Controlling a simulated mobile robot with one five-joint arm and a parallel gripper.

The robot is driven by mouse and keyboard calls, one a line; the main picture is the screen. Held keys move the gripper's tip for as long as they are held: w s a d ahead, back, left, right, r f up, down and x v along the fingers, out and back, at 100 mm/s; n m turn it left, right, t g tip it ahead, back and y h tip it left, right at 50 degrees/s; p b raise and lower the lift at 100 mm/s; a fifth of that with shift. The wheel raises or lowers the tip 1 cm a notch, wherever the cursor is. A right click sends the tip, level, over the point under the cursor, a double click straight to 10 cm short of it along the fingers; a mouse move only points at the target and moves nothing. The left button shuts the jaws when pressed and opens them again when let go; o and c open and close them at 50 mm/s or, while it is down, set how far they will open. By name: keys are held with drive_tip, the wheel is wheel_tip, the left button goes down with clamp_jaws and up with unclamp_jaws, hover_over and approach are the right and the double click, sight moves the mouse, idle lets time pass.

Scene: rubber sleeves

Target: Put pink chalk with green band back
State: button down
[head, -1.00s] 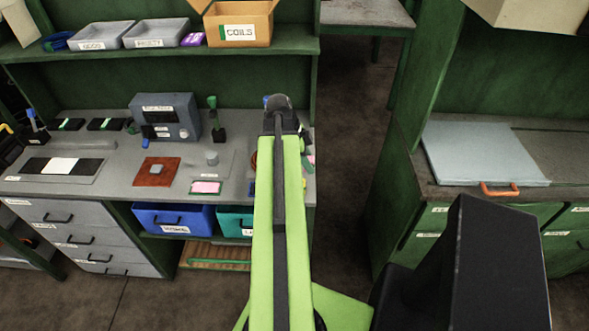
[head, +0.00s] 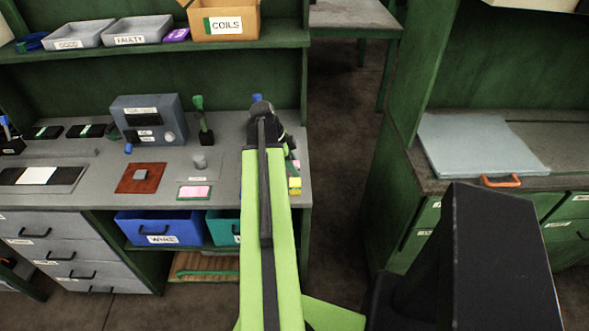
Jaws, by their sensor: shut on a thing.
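My lime-green arm reaches out over the grey workbench (head: 225,160), with its dark wrist end above the bench's right part. My gripper is hidden behind the wrist, so its fingers and anything between them do not show. I cannot make out a pink chalk with a green band for certain. A flat pink piece with a green edge (head: 194,192) lies near the bench's front edge, left of my arm. A small yellow block (head: 295,184) sits right of my arm, with small pink and green bits just behind it, partly hidden.
A grey instrument box (head: 150,118) and a red-brown pad (head: 141,178) stand left of my arm. Blue (head: 160,228) and teal bins (head: 223,228) are under the bench. A shelf above holds trays and a coils box (head: 226,20). An open floor gap (head: 345,150) lies to the right.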

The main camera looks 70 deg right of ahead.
drive_tip(key=shift+f, duration=0.1)
drive_tip(key=c, duration=1)
unclamp_jaws()
drive_tip(key=shift+r+p, duration=0.3)
drive_tip(key=shift+r, duration=0.1)
drive_tip(key=p+v, duration=1)
drive_tip(key=v, duration=0.1)
drive_tip(key=shift+w+r, duration=0.15)
drive_tip(key=shift+r, duration=0.05)
